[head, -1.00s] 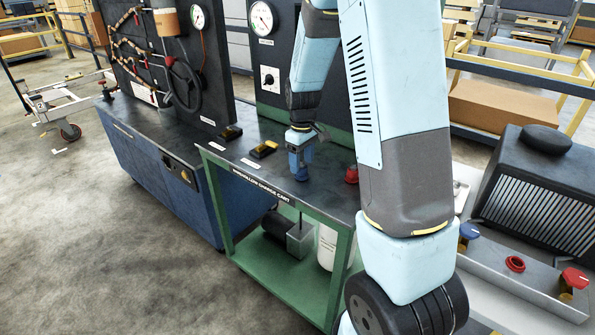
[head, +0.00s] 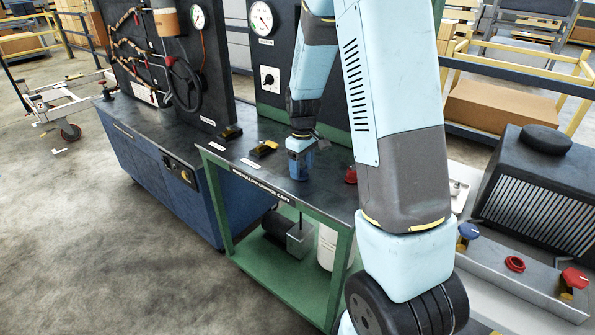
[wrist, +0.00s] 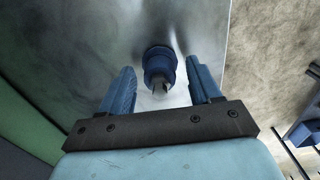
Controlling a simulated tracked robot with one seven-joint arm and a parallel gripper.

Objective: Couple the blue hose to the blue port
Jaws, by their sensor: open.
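My gripper (head: 300,168) points down over the dark top of the green-framed cart. In the wrist view its blue fingers (wrist: 160,78) are open, one on each side of a round blue fitting (wrist: 160,62), with gaps showing. The fitting, probably the blue hose's end, stands on the cart top; in the head view my gripper hides most of it. A blue-topped fitting with a brass-coloured part (head: 467,233) is on the grey unit at right. I cannot tell whether it is the blue port. No hose line is clearly visible.
A red fitting (head: 351,175) stands on the cart top, right of my gripper. Black and yellow blocks (head: 264,148) lie to its left. The grey unit also has a red ring (head: 515,263) and a red-topped fitting (head: 574,279). Gauge panels stand behind.

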